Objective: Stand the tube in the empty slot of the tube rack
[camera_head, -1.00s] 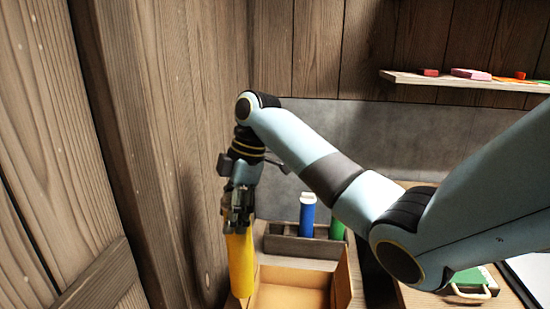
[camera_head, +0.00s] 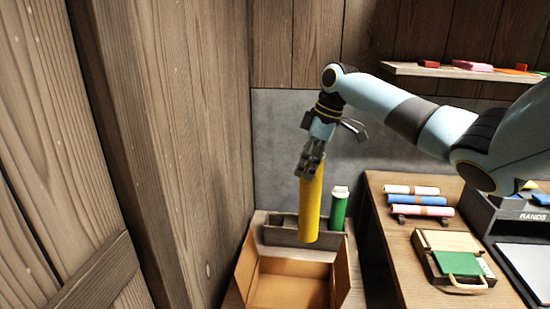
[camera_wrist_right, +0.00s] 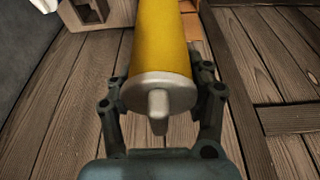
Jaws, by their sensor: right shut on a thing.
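My right gripper (camera_head: 312,160) is shut on the upper end of the yellow tube (camera_head: 312,205). The tube hangs almost upright, tilted slightly. In the right wrist view the tube (camera_wrist_right: 160,45) lies between the two fingers, its pale end with a nub facing the camera. The grey tube rack (camera_head: 280,236) stands behind the open box. A green tube (camera_head: 339,212) with a white cap stands at its right end; its left part shows no tube. The yellow tube's lower end overlaps the rack in the picture; I cannot tell whether they touch. My left gripper is out of view.
An open cardboard box (camera_head: 242,276) stands before the rack. A wooden wall is close on the left. A desk (camera_head: 395,240) on the right holds rolls (camera_head: 420,200), a clipboard-like item with a green card (camera_head: 459,263) and a dark tray (camera_head: 510,215). A shelf (camera_head: 450,73) hangs above.

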